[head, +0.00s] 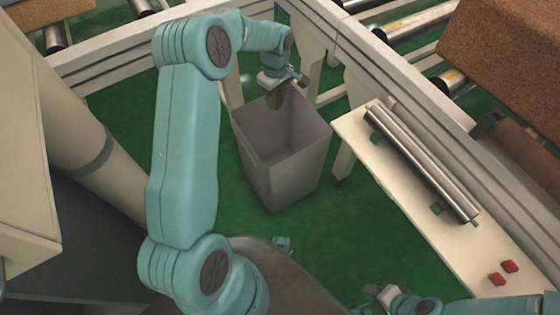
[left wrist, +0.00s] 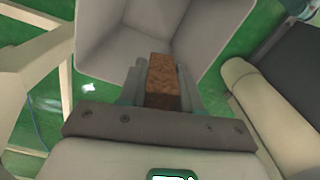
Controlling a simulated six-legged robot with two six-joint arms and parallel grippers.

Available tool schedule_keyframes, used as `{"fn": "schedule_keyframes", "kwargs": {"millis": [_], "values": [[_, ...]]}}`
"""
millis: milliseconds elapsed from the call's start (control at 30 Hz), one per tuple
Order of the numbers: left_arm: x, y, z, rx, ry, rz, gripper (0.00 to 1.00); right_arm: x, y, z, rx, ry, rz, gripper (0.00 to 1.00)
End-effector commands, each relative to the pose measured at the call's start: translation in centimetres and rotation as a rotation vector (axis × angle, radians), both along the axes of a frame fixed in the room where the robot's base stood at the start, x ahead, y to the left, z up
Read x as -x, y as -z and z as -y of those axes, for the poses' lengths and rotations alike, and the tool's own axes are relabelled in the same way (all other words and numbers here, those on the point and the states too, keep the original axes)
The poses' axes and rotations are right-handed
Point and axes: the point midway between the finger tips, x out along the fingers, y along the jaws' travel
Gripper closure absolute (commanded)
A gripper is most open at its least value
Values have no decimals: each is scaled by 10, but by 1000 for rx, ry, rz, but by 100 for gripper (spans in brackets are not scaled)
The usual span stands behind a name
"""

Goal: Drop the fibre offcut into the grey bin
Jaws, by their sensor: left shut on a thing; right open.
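The fibre offcut (left wrist: 163,80) is a small brown block, held between the fingers of my left gripper (left wrist: 160,85) in the left wrist view. In the head view my left gripper (head: 277,88) is shut on the offcut (head: 276,99), pointing down over the opening of the grey bin (head: 280,178). The bin is an open, square, tapered container on the green floor, and its inside looks empty where visible. It also fills the top of the left wrist view (left wrist: 210,25). My right gripper (head: 372,297) is at the bottom edge of the head view, open and away from the bin.
Green floor is clear in front of the bin.

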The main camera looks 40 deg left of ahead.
Motion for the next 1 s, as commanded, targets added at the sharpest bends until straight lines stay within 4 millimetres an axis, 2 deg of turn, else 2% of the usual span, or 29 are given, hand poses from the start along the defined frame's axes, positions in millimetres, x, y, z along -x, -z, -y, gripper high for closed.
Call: {"fn": "schedule_keyframes", "kwargs": {"millis": [267,600,933,967,1000], "values": [[6,19,1,-1,-22,0,95,0,13,0,0,0,0,57],[6,60,3,-1,-21,0,95,0,41,0,0,0,0,57],[3,64,1,-1,-21,1,95,0,42,0,0,0,0,57],[3,64,1,-1,-21,1,60,0,42,0,0,0,0,57],[3,64,1,-1,-21,1,47,0,42,0,0,0,0,57]]}}
